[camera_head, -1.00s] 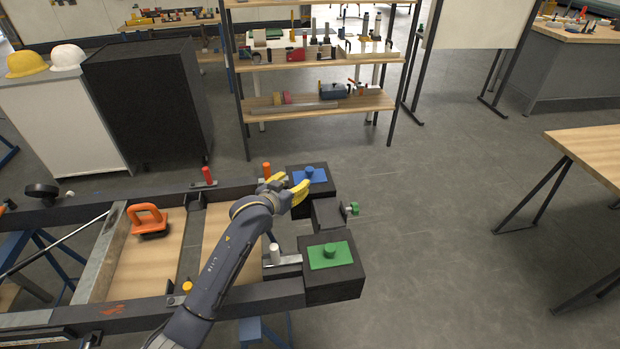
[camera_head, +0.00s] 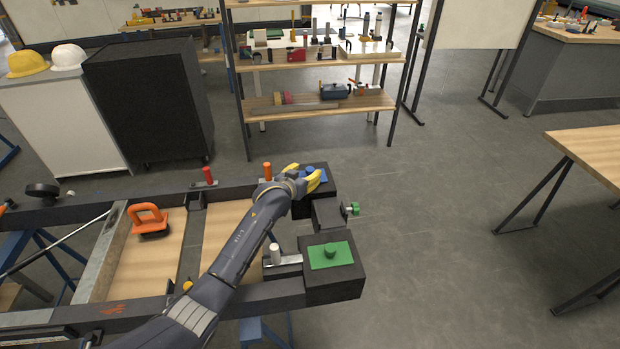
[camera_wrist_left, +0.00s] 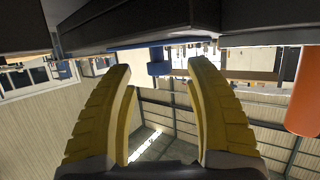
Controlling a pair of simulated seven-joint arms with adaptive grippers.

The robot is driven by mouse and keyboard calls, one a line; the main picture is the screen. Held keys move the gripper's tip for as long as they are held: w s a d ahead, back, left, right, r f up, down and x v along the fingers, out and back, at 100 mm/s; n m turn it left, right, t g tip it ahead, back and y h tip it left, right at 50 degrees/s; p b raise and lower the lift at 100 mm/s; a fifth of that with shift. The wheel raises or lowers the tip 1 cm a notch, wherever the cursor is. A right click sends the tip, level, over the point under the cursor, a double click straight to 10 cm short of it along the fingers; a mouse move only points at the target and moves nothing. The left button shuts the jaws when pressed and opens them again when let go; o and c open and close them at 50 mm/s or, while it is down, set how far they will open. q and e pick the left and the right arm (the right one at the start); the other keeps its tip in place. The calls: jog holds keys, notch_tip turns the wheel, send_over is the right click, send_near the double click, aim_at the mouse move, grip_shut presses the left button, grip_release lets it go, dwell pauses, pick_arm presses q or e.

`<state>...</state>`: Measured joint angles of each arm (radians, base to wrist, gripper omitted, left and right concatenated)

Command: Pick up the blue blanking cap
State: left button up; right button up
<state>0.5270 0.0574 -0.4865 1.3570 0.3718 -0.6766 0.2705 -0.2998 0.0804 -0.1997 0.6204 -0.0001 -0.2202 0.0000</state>
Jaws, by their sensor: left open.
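The blue blanking cap (camera_head: 309,169) is a flat blue plate with a round knob, on top of the black block at the frame's far right corner. My left gripper (camera_head: 307,176) is at the cap and partly hides it, its yellow fingers either side of the knob. In the left wrist view the picture looks inverted, and the blue knob (camera_wrist_left: 158,67) hangs from the dark block between the tips of the open fingers (camera_wrist_left: 160,80). The fingers look apart from the knob. My right gripper is not in view.
A green cap (camera_head: 330,254) sits on the near block. An orange post (camera_head: 266,172) stands close beside my left gripper, and it also shows in the left wrist view (camera_wrist_left: 304,95). A green-knobbed fitting (camera_head: 351,209) lies between the blocks.

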aim_at(308, 172)
pick_arm(q)
jog(key=shift+x, duration=1.75)
jog(key=shift+d, duration=0.1)
grip_shut()
